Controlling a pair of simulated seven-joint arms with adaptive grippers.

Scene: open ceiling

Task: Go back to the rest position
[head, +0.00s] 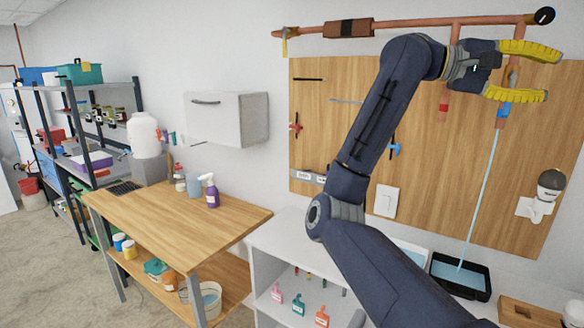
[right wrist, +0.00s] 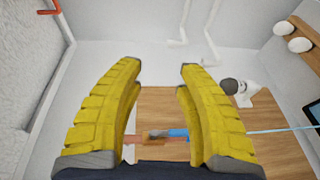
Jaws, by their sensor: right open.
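My right gripper (head: 552,74) is raised at the upper right of the head view, in front of the wooden wall panel (head: 340,110) and near the copper pipe (head: 410,23). Its two yellow fingers are spread apart with nothing between them. The right wrist view also shows the right gripper (right wrist: 159,68) open and empty, with the panel and a pipe with a blue part (right wrist: 174,133) beyond it. My right arm reaches up from the bottom of the head view. My left gripper and arm are not in view.
A thin pale-blue stream (head: 482,185) runs from the pipe to a black tray (head: 445,262) below. A white sensor lamp (head: 548,185) sits on the panel at right. A wooden workbench (head: 190,215) with bottles stands at left, shelves (head: 85,85) behind it, and a white cabinet (head: 225,118) above.

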